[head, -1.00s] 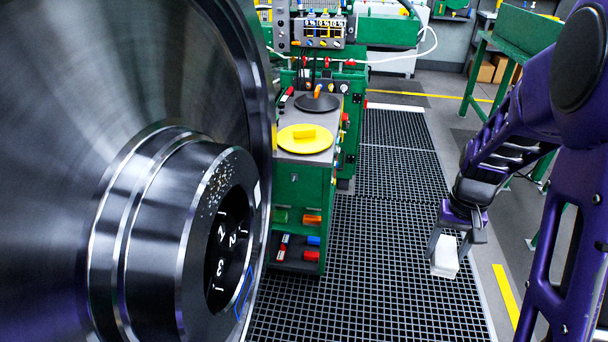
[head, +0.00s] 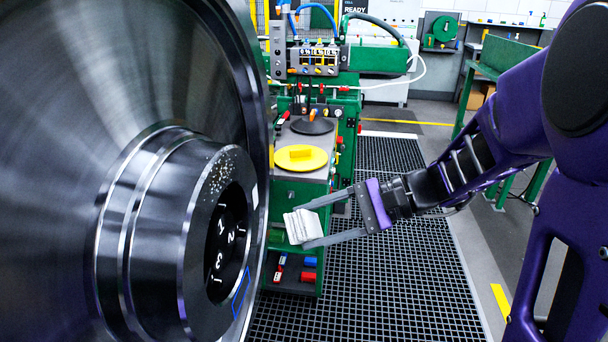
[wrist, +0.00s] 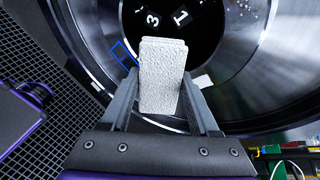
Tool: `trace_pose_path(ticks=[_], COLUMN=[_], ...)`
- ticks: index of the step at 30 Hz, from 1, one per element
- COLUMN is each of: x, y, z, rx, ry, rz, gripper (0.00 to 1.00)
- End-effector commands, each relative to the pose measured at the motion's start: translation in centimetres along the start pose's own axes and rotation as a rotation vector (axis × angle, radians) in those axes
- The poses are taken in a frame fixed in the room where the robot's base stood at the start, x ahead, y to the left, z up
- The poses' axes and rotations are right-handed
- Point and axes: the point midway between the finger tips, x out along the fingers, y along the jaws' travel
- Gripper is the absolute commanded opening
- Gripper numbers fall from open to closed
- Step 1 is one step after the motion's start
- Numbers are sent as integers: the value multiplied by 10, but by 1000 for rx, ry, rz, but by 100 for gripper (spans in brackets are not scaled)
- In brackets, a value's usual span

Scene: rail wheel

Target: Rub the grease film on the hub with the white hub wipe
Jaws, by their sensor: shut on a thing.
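The white hub wipe (head: 301,226) is a small pale block between the fingertips of my gripper (head: 312,222), which is shut on it. In the wrist view the wipe (wrist: 162,75) stands in front of the hub's dark bore. The hub (head: 160,230) sticks out of the large steel wheel at the left.
A blue outline (head: 241,292) marks the lower right of the hub face. A green cart (head: 293,192) with a yellow disc (head: 301,158) and a dark disc (head: 312,126) stands behind my gripper. Dark floor grating (head: 400,280) to the right is clear.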

Motion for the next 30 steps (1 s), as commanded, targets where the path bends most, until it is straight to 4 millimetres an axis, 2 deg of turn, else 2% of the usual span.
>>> trace_pose_path(ticks=[4, 9, 14, 30], x=[-8, -23, -24, 22], y=[-42, -70, -78, -96], z=[41, 69, 77, 85], rx=[16, 22, 25, 25], ry=[-113, -174, -189, -187], rz=[-229, -350, -374, -371], gripper=[17, 17, 17, 17])
